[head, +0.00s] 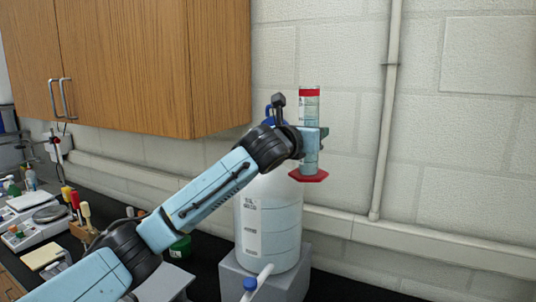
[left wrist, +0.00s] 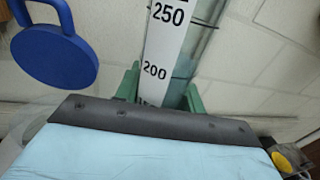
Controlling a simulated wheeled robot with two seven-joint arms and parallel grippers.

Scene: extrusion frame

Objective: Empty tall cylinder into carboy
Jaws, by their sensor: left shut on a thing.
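The tall cylinder (head: 310,107) is clear with a red band near its top and a red hexagonal base, and stands upright in the air. My left gripper (head: 318,139) is shut around its middle. In the left wrist view its printed scale (left wrist: 167,38), reading 250 and 200, shows between the green fingers (left wrist: 160,90). The carboy (head: 268,225) is a large whitish translucent jug on a grey block, behind and below the cylinder. Its blue cap (head: 269,112) is partly behind my wrist; a blue round part (left wrist: 54,48) shows in the left wrist view. My right gripper is out of view.
The grey block (head: 240,284) sits on a black bench. A wooden cabinet (head: 150,65) hangs at upper left. A pipe (head: 386,120) runs down the wall at right. Scales and bottles crowd the left.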

